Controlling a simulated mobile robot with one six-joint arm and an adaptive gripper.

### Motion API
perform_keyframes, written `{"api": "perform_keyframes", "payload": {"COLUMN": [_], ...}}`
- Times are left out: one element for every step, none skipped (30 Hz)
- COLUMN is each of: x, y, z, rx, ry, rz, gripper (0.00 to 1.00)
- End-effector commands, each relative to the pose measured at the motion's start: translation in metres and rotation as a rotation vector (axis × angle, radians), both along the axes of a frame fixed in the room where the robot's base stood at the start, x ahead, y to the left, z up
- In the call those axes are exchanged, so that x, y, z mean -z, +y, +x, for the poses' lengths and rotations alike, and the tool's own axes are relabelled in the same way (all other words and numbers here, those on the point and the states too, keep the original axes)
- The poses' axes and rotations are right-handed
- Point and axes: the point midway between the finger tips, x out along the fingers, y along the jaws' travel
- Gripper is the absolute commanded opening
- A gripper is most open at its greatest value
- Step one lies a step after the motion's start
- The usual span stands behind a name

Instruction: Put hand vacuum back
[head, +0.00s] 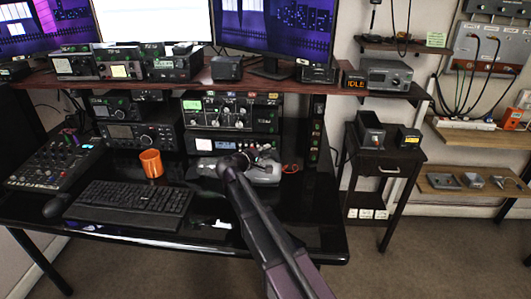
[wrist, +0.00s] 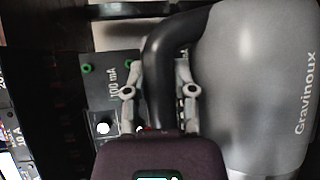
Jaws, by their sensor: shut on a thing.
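The hand vacuum (head: 265,174) is grey with a black handle and lies low over the right part of the black desk, in front of the stacked radio gear. It fills the right side of the wrist view (wrist: 255,90), with "Gravinoux" printed on its grey body. My gripper (head: 246,159) is shut around the black handle, with one finger on each side in the wrist view (wrist: 159,88). My arm hides part of the vacuum in the head view. I cannot tell whether the vacuum touches the desk.
An orange mug (head: 151,163), a keyboard (head: 130,203) and a mixer (head: 52,158) are on the desk to the left. A shelf (head: 215,82) with radios and monitors overhangs its back. A small dark side table (head: 383,157) stands right, holding a dark box (head: 369,131).

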Motion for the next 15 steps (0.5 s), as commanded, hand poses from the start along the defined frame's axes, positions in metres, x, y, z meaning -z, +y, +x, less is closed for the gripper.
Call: {"api": "perform_keyframes", "payload": {"x": [-0.0003,0.0002,0.0012,0.0019,0.0016,0.0014,0.0014,0.0014,0.0015,0.0015,0.0016,0.0016,0.0017,0.0017,0.0018], "y": [0.0002,0.0002,0.0002,0.0001,0.0002,0.0002,0.0002,0.0002,0.0002,0.0003,0.0002,0.0003,0.0003,0.0004,0.0004], "z": [0.0001,0.0001,0.0,0.0001,-0.0001,-0.0001,-0.0001,-0.0001,0.0,-0.0001,0.0,-0.0001,-0.0001,-0.0002,-0.0002], "rx": [0.0,0.0,-0.001,-0.001,0.0,0.0,0.0,0.0,0.0,-0.001,-0.001,-0.001,-0.001,-0.001,-0.001], "ry": [-0.002,-0.002,-0.002,-0.002,0.001,0.001,0.001,0.001,0.0,0.001,0.001,0.001,0.001,0.0,0.0], "rz": [0.0,0.0,0.0,0.0,-0.001,-0.001,-0.001,-0.001,0.0,0.001,0.001,0.001,0.001,0.002,0.002], "gripper": [0.0,0.0,0.0,0.0,0.43,0.55,0.64,0.69,0.69,0.69,0.69,0.69,0.69,0.69,0.69]}}
